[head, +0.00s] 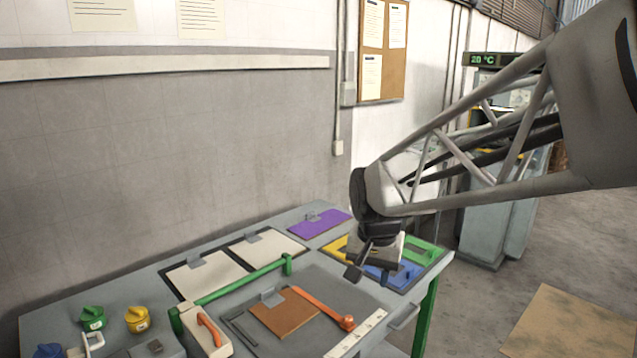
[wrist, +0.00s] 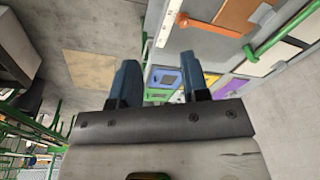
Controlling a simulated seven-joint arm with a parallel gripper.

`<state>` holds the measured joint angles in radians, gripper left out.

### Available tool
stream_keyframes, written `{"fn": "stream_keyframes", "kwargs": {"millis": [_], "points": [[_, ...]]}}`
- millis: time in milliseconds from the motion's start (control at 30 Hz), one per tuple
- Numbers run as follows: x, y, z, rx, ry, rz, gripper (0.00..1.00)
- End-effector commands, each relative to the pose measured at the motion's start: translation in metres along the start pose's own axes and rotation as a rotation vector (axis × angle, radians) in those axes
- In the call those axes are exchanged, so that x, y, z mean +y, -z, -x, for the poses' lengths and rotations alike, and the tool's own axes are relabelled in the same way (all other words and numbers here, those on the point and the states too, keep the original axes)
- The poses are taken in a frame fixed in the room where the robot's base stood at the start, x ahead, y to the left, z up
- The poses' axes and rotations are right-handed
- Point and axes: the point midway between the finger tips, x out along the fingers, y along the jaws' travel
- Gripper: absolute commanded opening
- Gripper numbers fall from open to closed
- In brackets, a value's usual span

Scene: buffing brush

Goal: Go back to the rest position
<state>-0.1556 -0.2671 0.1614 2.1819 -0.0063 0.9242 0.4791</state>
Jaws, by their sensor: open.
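My gripper (head: 369,274) hangs over the right end of the grey workbench (head: 225,284), above a yellow, blue and green panel (head: 415,256). Its fingers are apart with nothing between them. In the wrist view, the two blue-grey fingers (wrist: 160,80) stand apart and the bench lies beyond them. An orange long-handled tool (head: 324,307) lies on the bench beside a brown plate (head: 284,312). Both also show at the top of the wrist view, the tool (wrist: 210,25) and the plate (wrist: 238,12). My arm hides part of the bench's right side.
A green bar (head: 240,282) stands along the bench. Two cream plates (head: 206,274) and a purple plate (head: 318,223) lie behind it. Green and yellow knobs (head: 138,319) stand at the front left. A wall runs behind. Open floor (head: 490,300) lies to the right.

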Motion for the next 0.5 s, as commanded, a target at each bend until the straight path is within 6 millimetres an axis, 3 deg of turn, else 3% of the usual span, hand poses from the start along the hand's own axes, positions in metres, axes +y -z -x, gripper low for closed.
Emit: {"fn": "stream_keyframes", "kwargs": {"millis": [500], "points": [[0.090,-0.096,0.022,0.055,0.002,0.162,0.42]]}}
